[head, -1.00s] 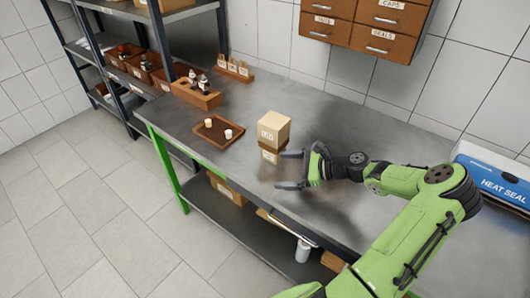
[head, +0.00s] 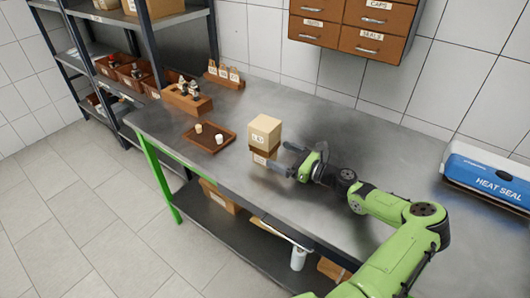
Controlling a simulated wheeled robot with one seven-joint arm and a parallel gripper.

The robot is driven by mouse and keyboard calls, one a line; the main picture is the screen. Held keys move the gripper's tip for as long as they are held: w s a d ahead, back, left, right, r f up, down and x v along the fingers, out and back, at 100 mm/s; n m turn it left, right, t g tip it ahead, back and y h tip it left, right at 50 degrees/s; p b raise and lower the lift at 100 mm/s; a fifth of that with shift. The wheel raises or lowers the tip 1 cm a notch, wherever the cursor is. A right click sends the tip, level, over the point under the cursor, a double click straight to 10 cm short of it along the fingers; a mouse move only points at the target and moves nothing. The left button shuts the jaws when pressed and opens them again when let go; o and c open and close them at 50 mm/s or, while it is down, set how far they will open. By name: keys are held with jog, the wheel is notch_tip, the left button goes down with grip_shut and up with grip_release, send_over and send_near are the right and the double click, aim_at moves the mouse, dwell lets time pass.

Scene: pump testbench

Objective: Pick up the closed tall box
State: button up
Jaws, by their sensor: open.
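The closed tall box (head: 264,134) stands upright on the metal bench, with a light cardboard upper part and a darker lower part. A label is on its front face, and another pale label shows low down. My gripper (head: 283,158) is just to the right of the box, low over the bench, with its two dark fingers pointing left toward it. The fingers are apart and nothing is between them. I cannot tell whether the fingertip nearest the box touches it.
A blue heat sealer (head: 488,177) stands at the right. Drawers (head: 352,27) hang on the wall.

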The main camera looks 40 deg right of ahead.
jog(key=b+x, duration=0.1)
jog(key=x, duration=0.6)
jog(key=shift+f, duration=0.1)
jog(key=shift+s, duration=0.1)
jog(key=c, duration=0.9)
